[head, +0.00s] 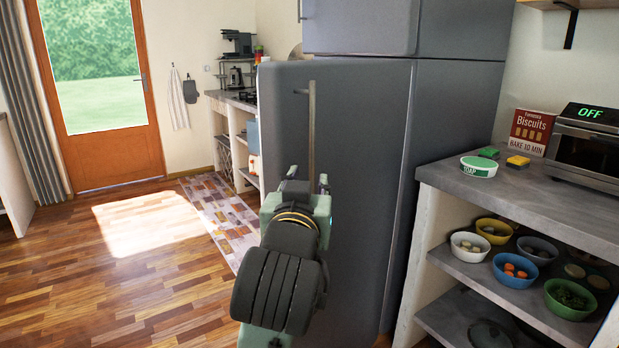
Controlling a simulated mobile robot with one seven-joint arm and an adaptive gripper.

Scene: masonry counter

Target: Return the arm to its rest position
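My arm reaches up from the bottom of the head view, with my gripper (305,187) at its far end in front of the grey fridge. The wrist hides most of the fingers, so I cannot see whether they are open or touch anything. The fridge's lower door (365,150) sticks out to the left past the upper door (360,25) and looks partly open. Its long vertical handle (312,130) runs down to just behind my gripper; its lower end is hidden.
A grey-topped counter (530,195) stands close on the right, with a soap tub (479,167), sponges, a biscuit box (530,132) and an oven (588,148). Several bowls sit on its shelf. Open wooden floor (130,290) lies left, with a patterned rug (222,215).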

